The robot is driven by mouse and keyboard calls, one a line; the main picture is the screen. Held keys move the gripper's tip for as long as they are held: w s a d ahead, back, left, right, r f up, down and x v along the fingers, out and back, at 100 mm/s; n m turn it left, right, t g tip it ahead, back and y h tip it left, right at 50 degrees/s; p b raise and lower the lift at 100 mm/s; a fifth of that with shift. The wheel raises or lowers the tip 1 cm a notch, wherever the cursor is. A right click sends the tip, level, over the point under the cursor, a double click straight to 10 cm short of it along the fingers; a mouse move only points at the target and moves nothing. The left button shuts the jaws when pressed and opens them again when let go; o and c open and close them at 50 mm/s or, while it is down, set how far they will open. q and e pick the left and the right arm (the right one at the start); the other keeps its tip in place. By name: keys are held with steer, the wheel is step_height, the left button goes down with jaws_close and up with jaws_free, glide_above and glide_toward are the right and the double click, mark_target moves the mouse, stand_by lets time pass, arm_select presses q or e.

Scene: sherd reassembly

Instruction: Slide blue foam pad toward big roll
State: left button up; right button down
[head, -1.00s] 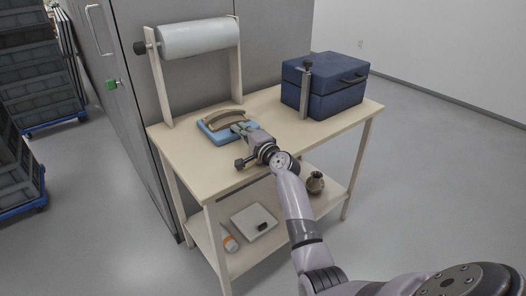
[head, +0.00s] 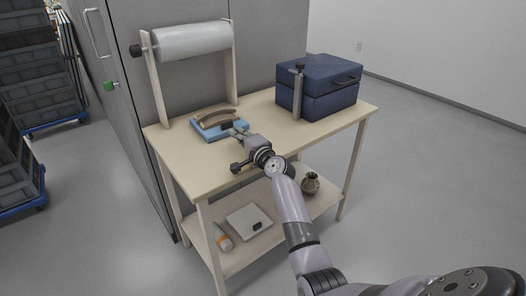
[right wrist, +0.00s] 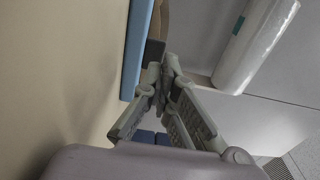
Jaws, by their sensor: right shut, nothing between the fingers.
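The blue foam pad (head: 204,131) lies flat on the tabletop, in front of the big roll (head: 193,40), which hangs on its wooden stand. A curved brown sherd (head: 214,116) and a small dark block (head: 227,125) are on the pad. My right gripper (head: 238,133) is shut and empty at the pad's near right edge; I cannot tell whether it touches. In the right wrist view the closed fingertips (right wrist: 167,65) are close to the dark block (right wrist: 155,51), beside the pad's edge (right wrist: 136,45). The roll (right wrist: 256,42) shows beyond. My left gripper is not in view.
A dark blue case (head: 318,88) with a metal clamp stands on the table's (head: 190,165) right side. The lower shelf holds a white flat box (head: 249,221), an orange-and-white cylinder (head: 223,238) and a small vase (head: 310,183). The front left tabletop is clear.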

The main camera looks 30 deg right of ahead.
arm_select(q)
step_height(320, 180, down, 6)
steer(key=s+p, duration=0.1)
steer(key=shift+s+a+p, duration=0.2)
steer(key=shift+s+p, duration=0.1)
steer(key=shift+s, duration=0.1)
arm_select(e)
steer(key=s, duration=0.9)
steer(key=shift+s+d+f, duration=0.1)
steer(key=shift+s, duration=0.2)
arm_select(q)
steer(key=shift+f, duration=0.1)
